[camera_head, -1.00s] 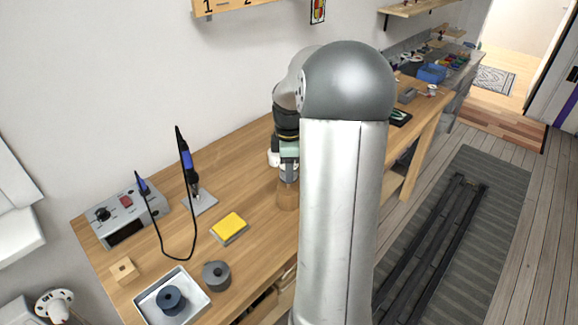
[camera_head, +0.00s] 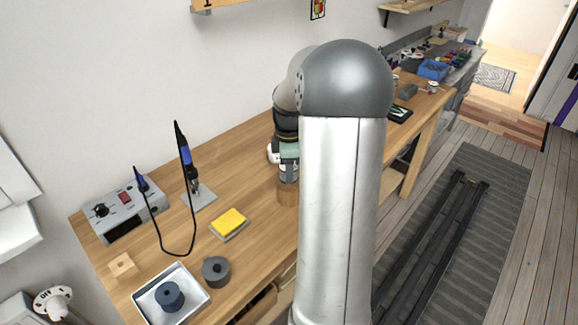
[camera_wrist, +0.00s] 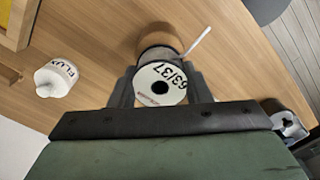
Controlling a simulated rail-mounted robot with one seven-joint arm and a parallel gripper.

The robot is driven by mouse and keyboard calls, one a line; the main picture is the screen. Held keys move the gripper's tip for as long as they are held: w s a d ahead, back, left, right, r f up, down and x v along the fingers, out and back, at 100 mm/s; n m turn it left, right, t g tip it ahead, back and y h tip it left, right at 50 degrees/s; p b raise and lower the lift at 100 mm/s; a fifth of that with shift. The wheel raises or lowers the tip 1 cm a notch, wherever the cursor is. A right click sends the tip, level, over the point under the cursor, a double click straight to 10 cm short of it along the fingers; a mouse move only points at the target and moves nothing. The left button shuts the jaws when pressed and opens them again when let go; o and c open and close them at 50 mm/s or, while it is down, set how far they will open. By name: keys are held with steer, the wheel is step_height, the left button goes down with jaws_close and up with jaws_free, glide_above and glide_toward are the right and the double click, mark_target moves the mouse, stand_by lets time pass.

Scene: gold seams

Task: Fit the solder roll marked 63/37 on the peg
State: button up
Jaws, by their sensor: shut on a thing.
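The solder roll marked 63/37 (camera_wrist: 160,84) is between the two fingers of my gripper (camera_wrist: 161,92) in the wrist view, its white labelled face with a dark centre hole toward the camera. The fingers are shut on its sides. A round brown wooden piece (camera_wrist: 160,38) shows just behind the roll. A thin pale rod (camera_wrist: 197,43) sticks out beside it; I cannot tell whether this is the peg. In the head view my gripper (camera_head: 288,165) is over the wooden piece (camera_head: 288,192), partly hidden by my arm. I cannot tell whether roll and wood touch.
A white flux bottle (camera_wrist: 56,79) stands left in the wrist view. In the head view a grey roll (camera_head: 216,271), a tray (camera_head: 199,283) with a blue roll (camera_head: 169,296), a yellow sponge (camera_head: 230,222), a soldering station (camera_head: 124,212) and an iron stand (camera_head: 199,197) occupy the bench's left part.

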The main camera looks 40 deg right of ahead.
steer(key=shift+f+b, duration=0.45)
steer(key=shift+f, duration=0.7)
stand_by(1.1)
steer(key=o, duration=1.9)
steer(key=shift+c, duration=0.2)
steer(key=shift+r+p, duration=2.85)
steer(key=shift+r, duration=0.7)
